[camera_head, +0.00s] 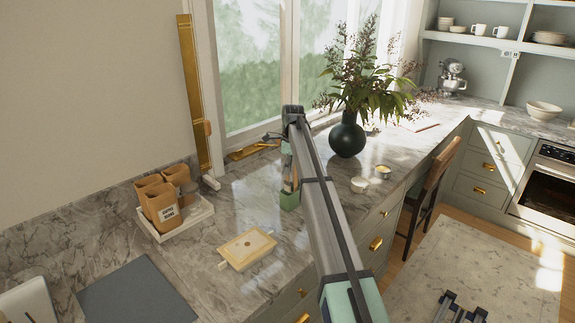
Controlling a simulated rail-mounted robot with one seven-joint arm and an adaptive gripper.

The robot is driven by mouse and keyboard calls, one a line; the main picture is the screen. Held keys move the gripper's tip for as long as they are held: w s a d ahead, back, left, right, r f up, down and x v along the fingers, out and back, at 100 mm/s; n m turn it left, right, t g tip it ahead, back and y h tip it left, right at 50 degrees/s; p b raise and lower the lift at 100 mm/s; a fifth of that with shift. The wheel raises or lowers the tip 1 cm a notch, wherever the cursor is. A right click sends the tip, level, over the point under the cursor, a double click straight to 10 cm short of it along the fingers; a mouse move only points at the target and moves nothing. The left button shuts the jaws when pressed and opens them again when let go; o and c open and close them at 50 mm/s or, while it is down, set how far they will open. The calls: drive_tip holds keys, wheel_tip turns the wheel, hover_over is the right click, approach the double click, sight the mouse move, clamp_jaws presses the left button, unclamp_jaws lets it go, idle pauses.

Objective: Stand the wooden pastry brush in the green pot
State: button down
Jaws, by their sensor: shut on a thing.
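My gripper (289,172) is at the far end of my arm, pointing down over the counter. Its fingers are small and partly covered by my own arm. They are shut on the wooden pastry brush (291,184), of which only a small brownish piece shows. The green pot (290,201) stands on the marble counter directly below the gripper, beside my arm. The brush's lower end is hard to make out, so I cannot tell whether it is inside the pot or above it.
A cream board (247,249) lies in front on the counter (226,205). A white tray (178,228) with brown bags stands left. A dark vase (347,137) with plants and small round tins (381,171) are to the right. A brass tool (252,151) lies by the window.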

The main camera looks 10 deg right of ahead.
sight(287, 184)
drive_tip(key=shift+f+b, duration=0.8)
drive_tip(key=shift+f, duration=2.6)
drive_tip(key=c, duration=1)
unclamp_jaws()
drive_tip(key=shift+r, duration=0.15)
drive_tip(key=r, duration=0.7)
drive_tip(key=d+r, duration=0.1)
drive_tip(key=r, duration=0.3)
drive_tip(key=shift+s+r, duration=0.2)
drive_tip(key=shift+r, duration=0.15)
